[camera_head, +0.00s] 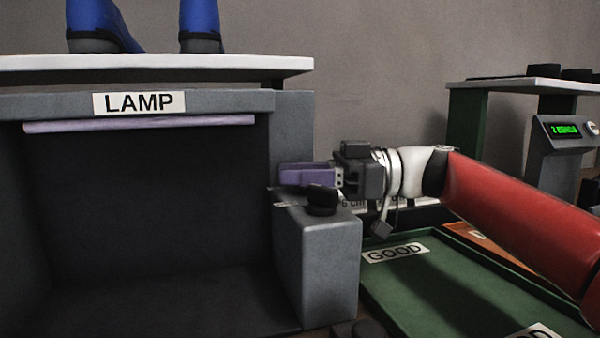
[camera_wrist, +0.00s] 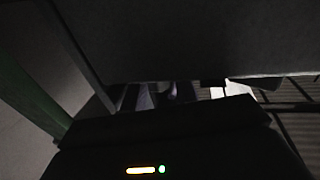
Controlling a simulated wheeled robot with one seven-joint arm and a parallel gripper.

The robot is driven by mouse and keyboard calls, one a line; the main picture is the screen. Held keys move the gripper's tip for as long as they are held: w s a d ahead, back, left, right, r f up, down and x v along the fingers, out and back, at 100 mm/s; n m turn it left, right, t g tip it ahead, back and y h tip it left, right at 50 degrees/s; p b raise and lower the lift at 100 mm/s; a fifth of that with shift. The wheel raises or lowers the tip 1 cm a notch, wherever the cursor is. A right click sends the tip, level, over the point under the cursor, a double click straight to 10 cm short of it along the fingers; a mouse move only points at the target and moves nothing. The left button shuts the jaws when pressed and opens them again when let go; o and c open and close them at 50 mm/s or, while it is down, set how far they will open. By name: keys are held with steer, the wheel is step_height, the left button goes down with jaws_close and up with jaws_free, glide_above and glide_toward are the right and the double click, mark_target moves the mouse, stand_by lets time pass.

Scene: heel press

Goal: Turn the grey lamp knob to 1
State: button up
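The lamp box (camera_head: 290,115) is a grey open-fronted housing on the left with a "LAMP" label and a pale purple tube (camera_head: 140,123) under its top edge. A dark round knob (camera_head: 322,200) sits on top of a grey block (camera_head: 330,262) at its right front; its pointer setting is too small to read. My gripper (camera_head: 298,176), with purple fingers, points left just above and behind the knob, apart from it as far as I can see. The finger gap is unclear. The wrist view is very dark and shows no clear knob or fingers.
A green tray (camera_head: 400,290) marked "GOOD" lies right of the block, under my red arm. Blue boots (camera_head: 200,22) stand on the white shelf (camera_head: 160,66) above the lamp box. A grey panel with a green display (camera_head: 566,130) stands at the right.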

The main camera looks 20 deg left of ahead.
steer(key=c, duration=0.6)
steer(key=shift+r+n+g+h+p, duration=0.2)
steer(key=shift+n+g+h+p, duration=0.25)
steer(key=shift+g, duration=0.25)
steer(key=shift+c, duration=0.2)
steer(key=shift+f+n+g, duration=0.15)
steer(key=shift+n+g, duration=0.2)
steer(key=shift+g, duration=0.05)
steer(key=o, duration=0.6)
steer(key=shift+o, duration=0.2)
steer(key=v, duration=0.8)
steer(key=shift+p, duration=0.3)
